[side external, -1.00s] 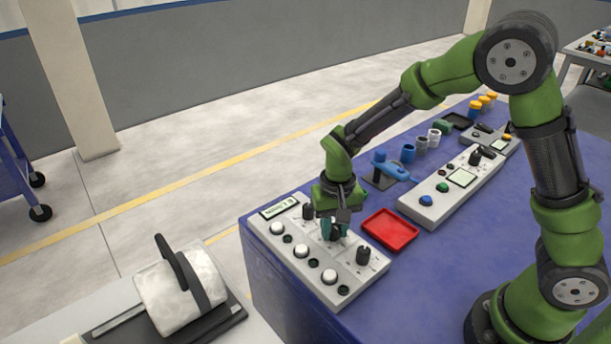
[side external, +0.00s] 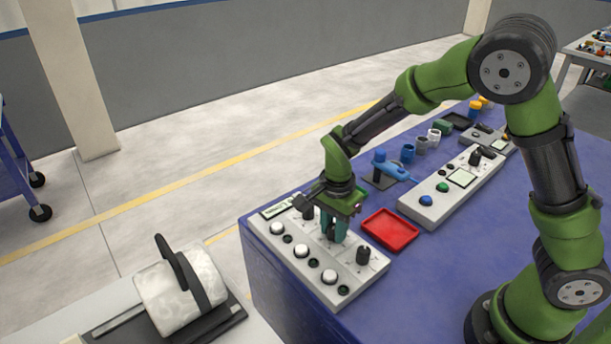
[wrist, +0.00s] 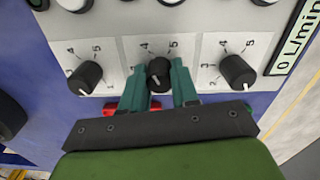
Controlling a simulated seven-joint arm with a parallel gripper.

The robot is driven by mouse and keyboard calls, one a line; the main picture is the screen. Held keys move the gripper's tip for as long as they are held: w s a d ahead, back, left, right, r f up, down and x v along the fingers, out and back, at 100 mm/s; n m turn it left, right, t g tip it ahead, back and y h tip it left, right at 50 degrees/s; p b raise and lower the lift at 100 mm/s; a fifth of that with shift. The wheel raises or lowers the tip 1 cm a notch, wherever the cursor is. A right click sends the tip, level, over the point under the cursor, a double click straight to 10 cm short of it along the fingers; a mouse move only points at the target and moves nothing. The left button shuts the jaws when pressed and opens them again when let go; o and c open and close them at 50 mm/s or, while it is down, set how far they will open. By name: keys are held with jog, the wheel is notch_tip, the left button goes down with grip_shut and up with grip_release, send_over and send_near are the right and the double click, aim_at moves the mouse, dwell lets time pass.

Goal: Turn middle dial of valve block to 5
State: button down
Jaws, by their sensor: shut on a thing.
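The grey valve block (side external: 300,249) sits on the near left corner of the blue table, with three black dials and a row of white buttons. My gripper (side external: 335,230) points down over its middle dial and largely hides that dial in the side view. In the wrist view the middle dial (wrist: 159,74) stands between my two teal fingers, which are shut on it. Numbers 4 and 5 show above it; its lower numbers are hidden by the fingers, and its exact setting is hard to read. The outer dials (wrist: 84,77) and (wrist: 236,72) are free.
A display reading 0 L/min (wrist: 293,45) is at the block's end. A red tray (side external: 390,230) lies right beside the block. A second control panel (side external: 462,185), a blue tool (side external: 388,168) and several small cups stand farther back.

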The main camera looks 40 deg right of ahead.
aim_at(334, 225)
jog(key=m, duration=0.5)
jog(key=shift+r+m, duration=0.1)
jog(key=shift+m, duration=0.2)
jog(key=m, duration=0.5)
jog(key=shift+m, duration=0.3)
jog(key=c, duration=0.8)
grip_release()
jog(key=shift+c, duration=0.2)
notch_tip(334, 225, up, 17)
